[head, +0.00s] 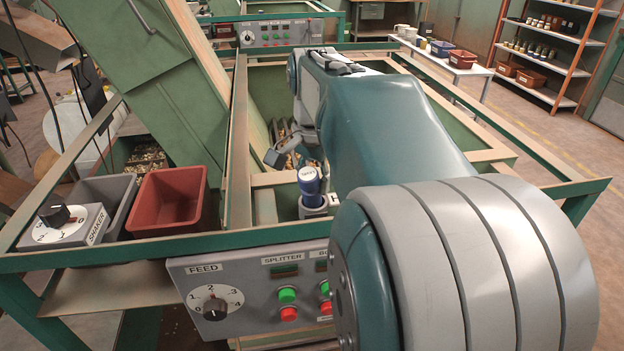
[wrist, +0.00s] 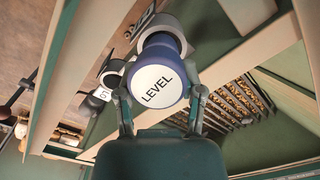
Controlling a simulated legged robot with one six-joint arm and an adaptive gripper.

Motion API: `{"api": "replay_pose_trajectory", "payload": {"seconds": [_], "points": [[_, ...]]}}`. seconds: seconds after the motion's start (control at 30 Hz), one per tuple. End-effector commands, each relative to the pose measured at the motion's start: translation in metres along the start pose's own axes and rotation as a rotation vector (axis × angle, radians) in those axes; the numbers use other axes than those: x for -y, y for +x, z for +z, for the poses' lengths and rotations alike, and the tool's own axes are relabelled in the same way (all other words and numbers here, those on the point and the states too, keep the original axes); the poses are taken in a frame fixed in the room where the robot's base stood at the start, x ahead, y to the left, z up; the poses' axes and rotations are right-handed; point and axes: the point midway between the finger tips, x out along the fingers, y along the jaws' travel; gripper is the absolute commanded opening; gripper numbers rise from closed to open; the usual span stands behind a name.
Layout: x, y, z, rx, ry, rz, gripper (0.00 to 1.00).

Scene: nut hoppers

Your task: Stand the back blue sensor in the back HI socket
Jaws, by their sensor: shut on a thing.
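The blue sensor (wrist: 160,84), with a white round cap marked LEVEL, is between the two fingers of my gripper (wrist: 161,100) in the wrist view. The fingers are shut on its sides. In the head view the blue sensor (head: 310,182) looks about upright, just above or in a pale grey socket (head: 315,208) behind the control panel. I cannot tell whether it is seated. In the wrist view a grey round part (wrist: 165,22) shows beyond the sensor, and a label reading LO (wrist: 102,94) is to its left. My arm hides much of the area in the head view.
The front control panel (head: 245,290) carries a FEED dial and coloured buttons. A red bin (head: 168,200) and a grey shaker box (head: 65,228) stand at the left. Green frame rails surround the hoppers; a chute (head: 150,100) slopes at the left. Nuts lie in a channel (wrist: 235,102).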

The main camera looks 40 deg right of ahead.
Motion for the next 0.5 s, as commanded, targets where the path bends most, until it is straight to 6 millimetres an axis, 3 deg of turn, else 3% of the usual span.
{"api": "replay_pose_trajectory", "payload": {"seconds": [0.5], "points": [[0.0001, 0.0061, 0.0000, 0.000, 0.000, 0.000, 0.00]]}}
